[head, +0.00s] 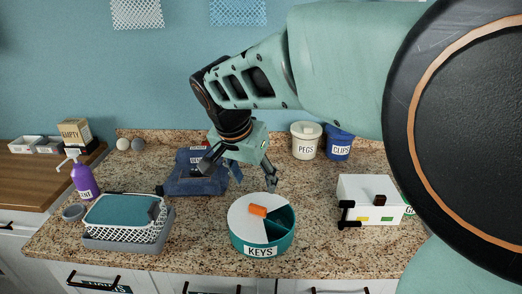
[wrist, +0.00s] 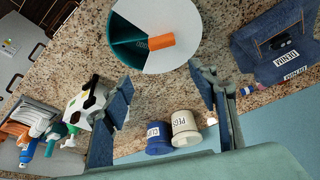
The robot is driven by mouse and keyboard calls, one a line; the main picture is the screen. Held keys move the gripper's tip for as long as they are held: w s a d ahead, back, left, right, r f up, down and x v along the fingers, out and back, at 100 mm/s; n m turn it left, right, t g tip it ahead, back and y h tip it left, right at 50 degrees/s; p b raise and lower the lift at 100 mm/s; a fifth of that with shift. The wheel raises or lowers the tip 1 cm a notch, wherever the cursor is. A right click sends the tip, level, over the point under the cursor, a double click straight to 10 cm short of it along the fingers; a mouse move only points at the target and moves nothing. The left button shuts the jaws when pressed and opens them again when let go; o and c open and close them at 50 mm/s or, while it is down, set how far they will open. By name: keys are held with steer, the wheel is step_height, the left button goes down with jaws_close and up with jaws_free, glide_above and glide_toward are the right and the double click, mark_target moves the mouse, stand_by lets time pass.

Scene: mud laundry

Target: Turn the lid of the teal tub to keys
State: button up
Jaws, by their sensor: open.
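The teal tub (head: 262,247) stands near the counter's front edge, with a KEYS label on its front wall. Its white lid (head: 243,222) has a wedge-shaped opening on the right, showing teal compartments and a divider inside. An orange knob (head: 258,211) sticks up from the lid. In the wrist view, the lid (wrist: 178,50), the orange knob (wrist: 161,41) and the dark opening (wrist: 128,40) are at the top. My gripper (head: 238,178) is open and empty, above and behind the tub. Its fingers (wrist: 163,85) show spread below the lid in the wrist view. Other tub labels are hidden.
A wire basket (head: 124,220) and purple bottle (head: 84,180) stand left. A blue denim item (head: 190,180) lies behind my gripper. PEGS (head: 306,142) and CLIPS (head: 340,143) pots stand at the back. A white box (head: 369,200) stands right. Counter around the tub is clear.

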mark_target(258, 207)
steer(key=x, duration=0.7)
steer(key=s+a+x, duration=0.1)
steer(key=x, duration=0.3)
steer(key=shift+w+a+f, duration=0.1)
steer(key=shift+f, duration=0.4)
jaws_close()
